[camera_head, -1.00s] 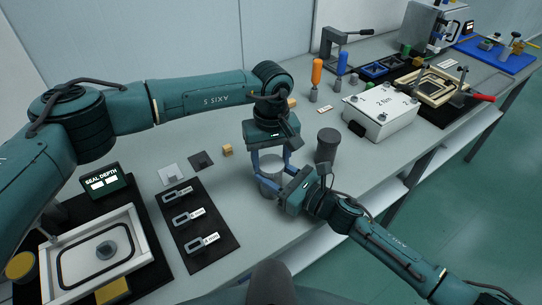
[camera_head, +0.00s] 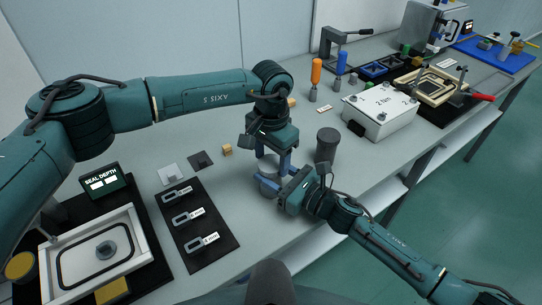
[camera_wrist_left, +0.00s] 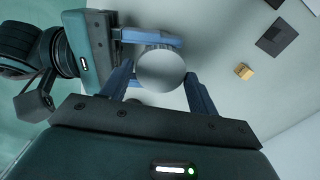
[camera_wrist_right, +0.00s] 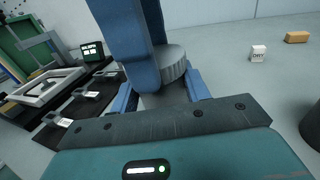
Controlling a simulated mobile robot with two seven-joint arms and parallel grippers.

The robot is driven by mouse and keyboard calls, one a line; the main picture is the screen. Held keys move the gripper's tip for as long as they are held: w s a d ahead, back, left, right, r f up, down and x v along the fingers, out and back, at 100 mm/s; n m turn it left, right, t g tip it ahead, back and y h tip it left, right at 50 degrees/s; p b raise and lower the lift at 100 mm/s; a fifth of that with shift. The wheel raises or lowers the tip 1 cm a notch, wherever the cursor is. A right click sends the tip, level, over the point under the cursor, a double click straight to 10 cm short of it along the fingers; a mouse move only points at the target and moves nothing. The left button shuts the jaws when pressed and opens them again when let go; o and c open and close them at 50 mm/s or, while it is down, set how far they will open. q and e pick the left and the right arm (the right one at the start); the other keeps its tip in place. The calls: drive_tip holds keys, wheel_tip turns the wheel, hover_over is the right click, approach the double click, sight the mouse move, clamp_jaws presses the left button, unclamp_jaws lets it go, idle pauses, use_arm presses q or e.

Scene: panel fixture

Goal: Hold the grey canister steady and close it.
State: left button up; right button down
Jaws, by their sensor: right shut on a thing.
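The grey canister (camera_head: 268,187) stands upright on the bench. Its round, pale grey top shows in the left wrist view (camera_wrist_left: 161,70), and its ribbed rim in the right wrist view (camera_wrist_right: 171,62). My right gripper (camera_head: 277,186) comes in from the right, low down, and is shut on the canister's body. My left gripper (camera_head: 272,165) points down from above, with its blue fingers on either side of the top. These fingers look open, with the top between them. One finger hides part of the canister in the right wrist view. Whether the lid is fully seated cannot be seen.
A dark grey cylinder (camera_head: 326,146) stands close behind my right gripper. A black mat (camera_head: 203,230) with several labelled parts lies to the left. A small yellow block (camera_head: 227,150) and a white box (camera_head: 381,112) are farther back.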

use_arm(q)
drive_tip(key=shift+o, duration=1.4)
drive_tip(key=shift+r, duration=2.2)
drive_tip(key=shift+c, duration=0.3)
